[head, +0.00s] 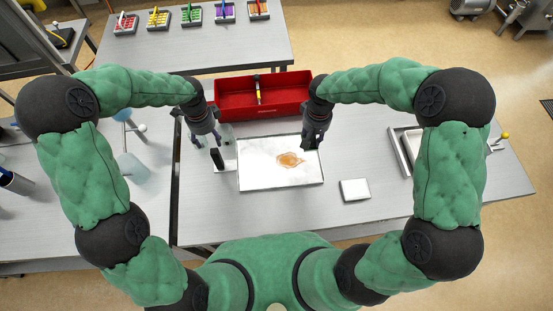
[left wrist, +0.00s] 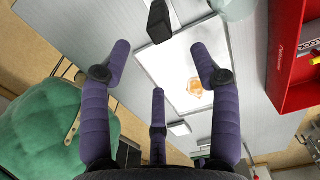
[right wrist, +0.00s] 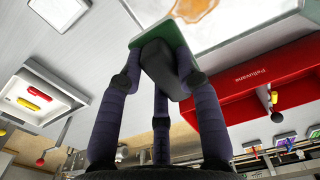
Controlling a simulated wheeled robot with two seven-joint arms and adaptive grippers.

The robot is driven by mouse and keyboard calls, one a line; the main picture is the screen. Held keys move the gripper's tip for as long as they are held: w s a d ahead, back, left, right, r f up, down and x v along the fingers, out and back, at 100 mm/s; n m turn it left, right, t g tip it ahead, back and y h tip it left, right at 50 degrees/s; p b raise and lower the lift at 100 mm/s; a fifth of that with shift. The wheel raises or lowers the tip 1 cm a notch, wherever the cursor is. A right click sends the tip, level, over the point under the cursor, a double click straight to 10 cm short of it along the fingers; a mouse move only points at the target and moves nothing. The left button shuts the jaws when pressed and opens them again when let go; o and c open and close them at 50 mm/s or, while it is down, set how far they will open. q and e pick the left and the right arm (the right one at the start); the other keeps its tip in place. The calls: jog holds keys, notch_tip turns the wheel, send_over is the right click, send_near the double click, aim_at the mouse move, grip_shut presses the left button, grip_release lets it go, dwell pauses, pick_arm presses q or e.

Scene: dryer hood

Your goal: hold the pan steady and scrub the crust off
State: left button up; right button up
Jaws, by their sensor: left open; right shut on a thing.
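The pan (head: 257,178) is a flat pale tray on the table in front of me, with an orange-brown crust (head: 290,160) near its middle. A black upright grip (head: 217,158) stands at its left end; it also shows in the left wrist view (left wrist: 158,22). My left gripper (head: 205,143) is open and empty, above and behind this grip, apart from it. My right gripper (head: 313,142) is shut on a scrubber with a dark handle and green pad (right wrist: 178,38), near the pan's back right corner. Whether the pad touches the pan cannot be told.
A red toolbox (head: 235,103) stands just behind the pan. A small pale block (head: 354,190) lies to its right front. A metal tray (head: 408,142) sits at the far right. Clear glassware (head: 226,134) stands near my left gripper. The table's front right is clear.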

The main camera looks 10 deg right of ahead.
pick_arm(q)
jog(key=shift+r, duration=0.25)
